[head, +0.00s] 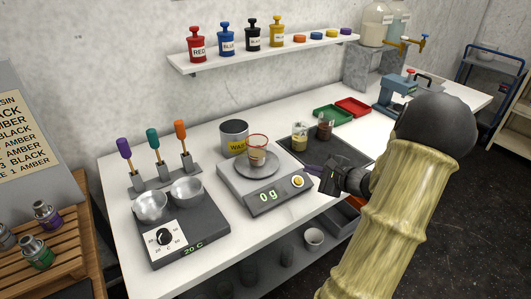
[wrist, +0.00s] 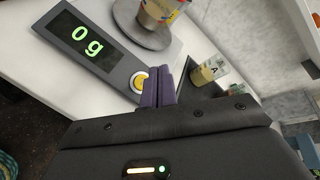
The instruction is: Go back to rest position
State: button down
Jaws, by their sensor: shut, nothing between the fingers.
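My gripper (head: 313,169) is at the right side of the scale (head: 283,197), over the table. In the wrist view its purple fingers (wrist: 161,86) are shut together with nothing between them. Their tips are near the yellow button (wrist: 139,82) on the scale's front; I cannot tell whether they touch it. The scale's display (wrist: 88,41) reads 0 g. A clear cup (head: 257,154) with a red rim stands upright on the scale's round plate, and it also shows in the wrist view (wrist: 160,14). My arm comes in from the right and hides part of the table.
Two jars (head: 300,140) stand on a dark mat (head: 345,149) behind my gripper. A grey waste can (head: 234,136) is behind the scale. A hot plate (head: 200,228) with two metal bowls is at left. A shelf (head: 250,58) with colored bottles hangs above.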

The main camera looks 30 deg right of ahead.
jog(key=shift+a, duration=0.1)
jog(key=s+a+n+g+y+p, duration=0.35)
jog(key=a+n+g, duration=0.6)
jog(key=a, duration=1.05)
jog(key=s+a+r+n+h+p, duration=0.2)
jog(key=s+a+n+h, duration=0.1)
jog(key=n, duration=0.4)
jog(key=s+a+r+n+g+h+p, duration=0.1)
jog(key=s+a+r+n+h+p, duration=0.1)
jog(key=a+n, duration=0.4)
jog(key=shift+s+a+r+n+h, duration=0.2)
jog(key=shift+s+r+n+h, duration=0.25)
jog(key=shift+s+r+h, duration=0.55)
jog(key=shift+s+f+g, duration=0.15)
jog(key=shift+f+g, duration=0.1)
